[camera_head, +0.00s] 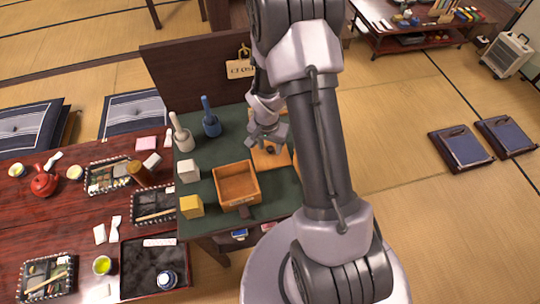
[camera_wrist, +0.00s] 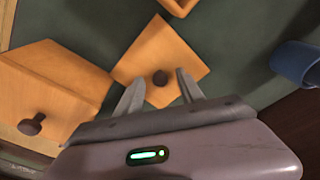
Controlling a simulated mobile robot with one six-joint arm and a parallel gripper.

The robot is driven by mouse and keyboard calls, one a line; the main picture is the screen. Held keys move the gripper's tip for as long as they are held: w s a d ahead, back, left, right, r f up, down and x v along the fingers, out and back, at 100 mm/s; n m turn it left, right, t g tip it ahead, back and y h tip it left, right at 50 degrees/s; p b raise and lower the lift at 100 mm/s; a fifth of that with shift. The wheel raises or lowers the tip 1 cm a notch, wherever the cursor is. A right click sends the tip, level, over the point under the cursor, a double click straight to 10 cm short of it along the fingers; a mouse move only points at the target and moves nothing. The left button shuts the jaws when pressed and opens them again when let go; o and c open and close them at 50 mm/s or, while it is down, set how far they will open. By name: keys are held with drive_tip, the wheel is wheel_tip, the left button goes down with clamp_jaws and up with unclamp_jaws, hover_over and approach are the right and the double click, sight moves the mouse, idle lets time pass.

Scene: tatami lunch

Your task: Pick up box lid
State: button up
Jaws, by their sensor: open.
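The box lid (camera_wrist: 150,52) is a flat, light orange wooden square with a dark round knob (camera_wrist: 160,77). In the head view the lid (camera_head: 262,160) lies on the dark green top of the stand, partly hidden by my gripper (camera_head: 266,140). In the wrist view my gripper (camera_wrist: 160,78) is open, its two fingers on either side of the knob with gaps showing. I cannot tell how far above the lid the fingertips are. An open, empty wooden box (camera_head: 239,183) stands to the lower left of the lid.
In the wrist view a larger wooden piece with a knob (camera_wrist: 45,85) is at left and a blue object (camera_wrist: 295,62) at right. White and yellow blocks (camera_head: 191,206) and two tall-handled pieces (camera_head: 182,138) stand on the green top. A dark panel (camera_head: 190,75) rises behind.

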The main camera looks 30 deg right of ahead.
drive_tip(key=shift+f, duration=0.2)
clamp_jaws()
